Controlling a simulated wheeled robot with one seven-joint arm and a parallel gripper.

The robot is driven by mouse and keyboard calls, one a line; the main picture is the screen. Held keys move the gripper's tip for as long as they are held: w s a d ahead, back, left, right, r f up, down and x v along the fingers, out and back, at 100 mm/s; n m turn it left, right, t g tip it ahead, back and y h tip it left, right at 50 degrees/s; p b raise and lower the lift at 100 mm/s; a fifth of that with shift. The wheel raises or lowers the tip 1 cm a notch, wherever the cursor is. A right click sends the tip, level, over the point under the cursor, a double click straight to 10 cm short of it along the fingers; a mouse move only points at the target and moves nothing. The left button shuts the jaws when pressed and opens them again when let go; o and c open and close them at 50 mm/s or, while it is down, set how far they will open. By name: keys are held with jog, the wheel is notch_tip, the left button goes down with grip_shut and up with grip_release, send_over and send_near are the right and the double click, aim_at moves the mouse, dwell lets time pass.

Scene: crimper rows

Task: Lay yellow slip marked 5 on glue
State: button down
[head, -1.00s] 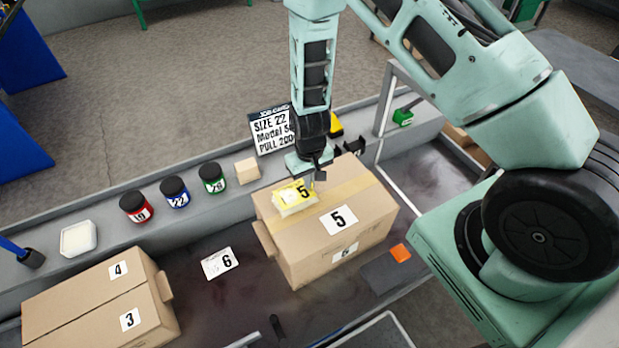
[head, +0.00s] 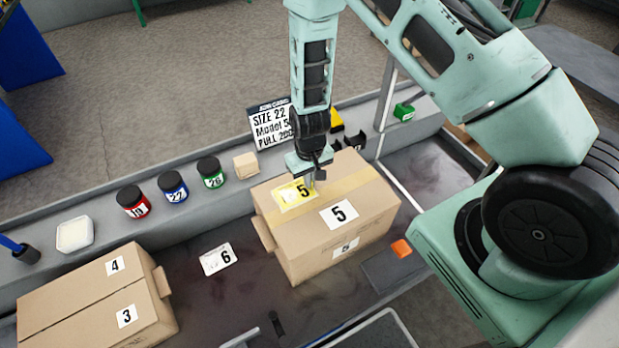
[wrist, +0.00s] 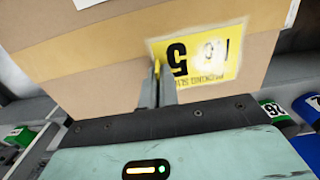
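The yellow slip marked 5 (head: 294,195) lies nearly flat on top of the carton marked 5 (head: 322,236), toward its left end. In the wrist view the slip (wrist: 228,64) shows upside down, with a pale round patch over its face; I cannot tell whether this is the glue. No other glue shows on the carton top. My gripper (head: 316,181) is low over the carton at the slip's edge. Its fingers (wrist: 158,82) are close together, with a bit of yellow between their tips, so they appear shut on the slip's edge.
Another carton (head: 85,300) marked 3 and 4 stands at lower left. A white card marked 6 (head: 218,259) lies between the cartons. Red (head: 133,202), blue (head: 173,187) and green (head: 211,172) jars, a tan block (head: 246,165) and a sign (head: 271,125) line the back ledge.

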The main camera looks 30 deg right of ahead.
jog(key=c, duration=1.6)
grip_release()
jog(key=shift+r, duration=0.1)
notch_tip(320, 180, up, 17)
jog(key=b, duration=0.2)
jog(key=shift+r+b, duration=0.15)
jog(key=shift+b, duration=0.25)
jog(key=s+a+r+n, duration=0.2)
jog(key=s+a+r, duration=0.1)
jog(key=s, duration=0.4)
jog(key=s+a+r+n, duration=0.3)
jog(key=s+a+r, duration=0.1)
jog(key=s, duration=0.4)
jog(key=s+a+r+n, duration=0.2)
jog(key=s+a+r, duration=0.2)
jog(key=s, duration=0.4)
jog(key=shift+s+y+b, duration=0.1)
jog(key=shift+y+b, duration=0.2)
